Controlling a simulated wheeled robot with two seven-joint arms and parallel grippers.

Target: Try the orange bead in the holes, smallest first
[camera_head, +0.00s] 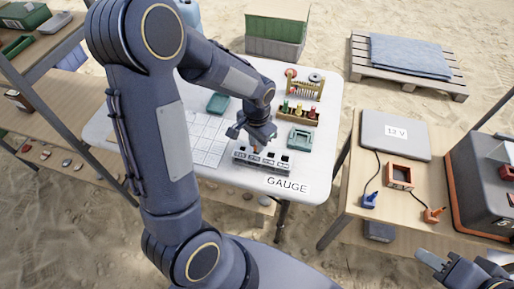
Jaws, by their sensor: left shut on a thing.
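The gauge block (262,166), a grey bar with a row of dark square holes, lies near the front edge of the white table, behind the GAUGE label (287,185). My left gripper (254,144) points down right over the left part of the gauge. It is shut on the orange bead (256,150), of which only a small part shows below the fingers. I cannot tell whether the bead touches a hole or is just above it. My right gripper (434,260) is at the lower right, away from the gauge; its finger gap is unclear.
On the white table stand a bead rack (304,85), a holder with coloured pieces (298,112), a green tray (218,103) and a pale green dish (300,138). A gridded sheet (205,140) lies left of the gauge. A wooden table (365,200) stands right, across a gap.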

